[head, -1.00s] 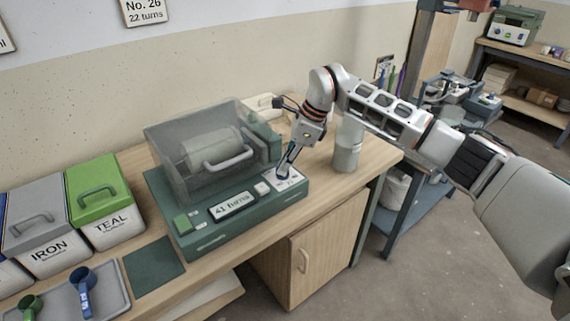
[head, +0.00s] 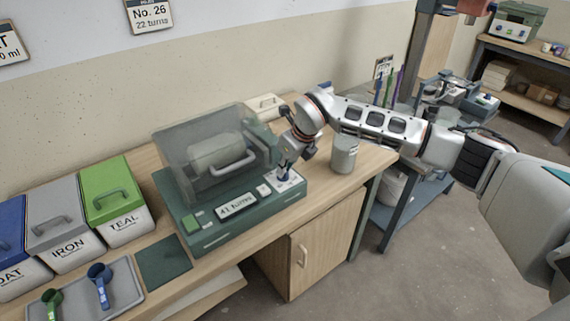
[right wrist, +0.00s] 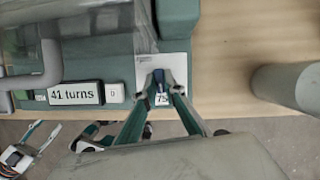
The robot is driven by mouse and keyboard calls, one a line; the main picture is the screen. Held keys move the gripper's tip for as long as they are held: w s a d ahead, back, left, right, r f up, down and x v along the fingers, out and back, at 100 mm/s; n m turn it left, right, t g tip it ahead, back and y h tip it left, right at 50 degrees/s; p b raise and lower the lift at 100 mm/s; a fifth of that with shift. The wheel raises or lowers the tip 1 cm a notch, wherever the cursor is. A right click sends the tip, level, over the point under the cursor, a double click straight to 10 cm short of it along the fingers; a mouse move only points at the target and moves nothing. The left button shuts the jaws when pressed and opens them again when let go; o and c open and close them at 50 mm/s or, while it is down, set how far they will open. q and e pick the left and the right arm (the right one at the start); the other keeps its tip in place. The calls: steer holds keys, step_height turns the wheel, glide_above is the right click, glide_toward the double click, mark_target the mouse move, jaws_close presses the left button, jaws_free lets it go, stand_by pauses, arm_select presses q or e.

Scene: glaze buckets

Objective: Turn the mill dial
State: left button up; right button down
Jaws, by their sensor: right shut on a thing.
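The mill (head: 215,222) is a green box on the bench with a smoky clear cover (head: 170,150) over a pale drum. Its display (head: 237,204) reads "41 turns", also in the right wrist view (right wrist: 75,94). My right gripper (head: 284,174) is at the white dial plate (head: 292,181) on the mill's right end. In the right wrist view its fingertips (right wrist: 161,90) are shut on the small blue dial (right wrist: 159,75), which they partly hide. Part of what looks like my left gripper (right wrist: 42,136) shows low in that view; its jaw state is unclear.
A grey cylinder (head: 344,154) stands right of my right gripper. Lidded IRON (head: 62,228) and TEAL (head: 115,200) buckets and a scoop tray (head: 70,300) are at left. A wall card (head: 150,14) reads "No. 26, 22 turns".

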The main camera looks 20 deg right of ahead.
steer(key=m+h, duration=0.1)
steer(key=m, duration=0.1)
steer(key=m+h, duration=0.1)
steer(key=m, duration=0.2)
steer(key=shift+a+m+t, duration=0.2)
steer(key=shift+m+t, duration=0.1)
steer(key=shift+t, duration=0.1)
steer(key=m+h, duration=0.1)
steer(key=m, duration=0.2)
steer(key=m+h, duration=0.1)
steer(key=m, duration=0.1)
steer(key=shift+a+m+g+b, duration=0.1)
steer(key=shift+m+g+b, duration=0.2)
steer(key=shift+m+b, duration=0.1)
steer(key=c, duration=2.1)
jaws_free()
steer(key=shift+c, duration=0.2)
steer(key=v, duration=1.2)
steer(key=shift+a, duration=0.2)
